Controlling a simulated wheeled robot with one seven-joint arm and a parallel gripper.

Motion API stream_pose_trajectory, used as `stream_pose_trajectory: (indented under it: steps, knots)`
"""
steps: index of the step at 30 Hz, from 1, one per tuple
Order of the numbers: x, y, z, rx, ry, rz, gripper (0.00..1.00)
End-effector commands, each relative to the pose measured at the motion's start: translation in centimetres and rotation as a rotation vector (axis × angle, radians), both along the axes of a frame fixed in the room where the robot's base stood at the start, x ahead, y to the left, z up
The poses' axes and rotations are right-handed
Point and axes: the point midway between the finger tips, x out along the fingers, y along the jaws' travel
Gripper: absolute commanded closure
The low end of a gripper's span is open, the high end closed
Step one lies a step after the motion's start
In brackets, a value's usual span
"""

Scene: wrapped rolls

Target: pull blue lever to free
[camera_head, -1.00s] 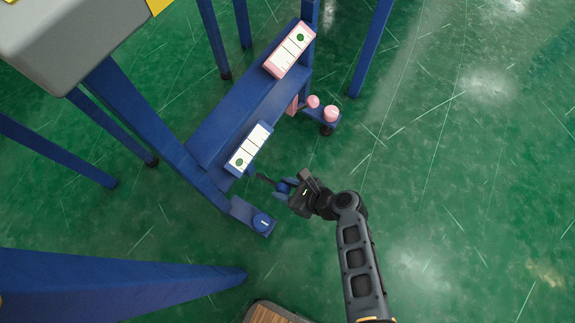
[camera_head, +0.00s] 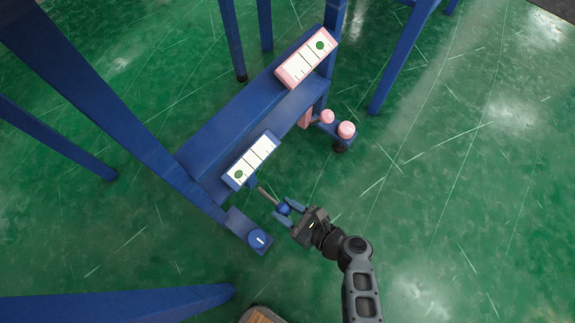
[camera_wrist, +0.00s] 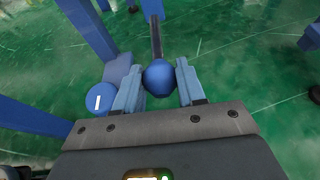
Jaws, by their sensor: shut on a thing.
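The blue lever has a round blue knob (camera_wrist: 160,78) on a dark rod (camera_wrist: 156,38). In the head view the knob (camera_head: 284,208) sits at the end of the rod, which runs up-left to a blue box with a white panel (camera_head: 251,161) and a green dot. My gripper (camera_head: 287,212) is shut on the knob. In the wrist view its two blue fingers (camera_wrist: 158,84) stand on either side of the knob.
A blue round button (camera_head: 258,238) sits on a bracket left of my gripper. A pink panel box (camera_head: 306,58), a pink knob (camera_head: 327,117) and a pink button (camera_head: 346,129) are farther up. Blue posts stand around. Green floor to the right is clear.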

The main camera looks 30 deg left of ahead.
Motion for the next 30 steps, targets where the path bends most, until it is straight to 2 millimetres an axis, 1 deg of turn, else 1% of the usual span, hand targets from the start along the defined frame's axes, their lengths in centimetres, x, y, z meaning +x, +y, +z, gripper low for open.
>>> stream_pose_trajectory:
  steps: [1, 3, 4, 10, 11, 17, 20, 23, 30]
  knots:
    - [-0.2, -0.5, -1.1, -0.021, 0.003, -0.009, 1.0]
    - [-0.2, -0.5, -1.1, -0.021, 0.002, -0.009, 1.0]
    - [-0.2, -0.5, -1.1, -0.021, 0.002, -0.009, 0.58]
    - [-0.1, -0.3, -0.8, -0.016, 0.001, -0.006, 0.39]
    - [-0.1, -0.2, -0.7, -0.015, 0.001, -0.006, 0.37]
    - [0.0, -0.2, -0.5, -0.012, 0.0, -0.004, 0.37]
    - [-0.1, -0.5, -0.2, -0.011, 0.0, -0.005, 0.37]
    - [-0.1, -1.7, 0.4, -0.012, 0.0, -0.007, 0.37]
    - [-0.4, -5.3, 1.8, -0.013, 0.002, -0.008, 0.37]
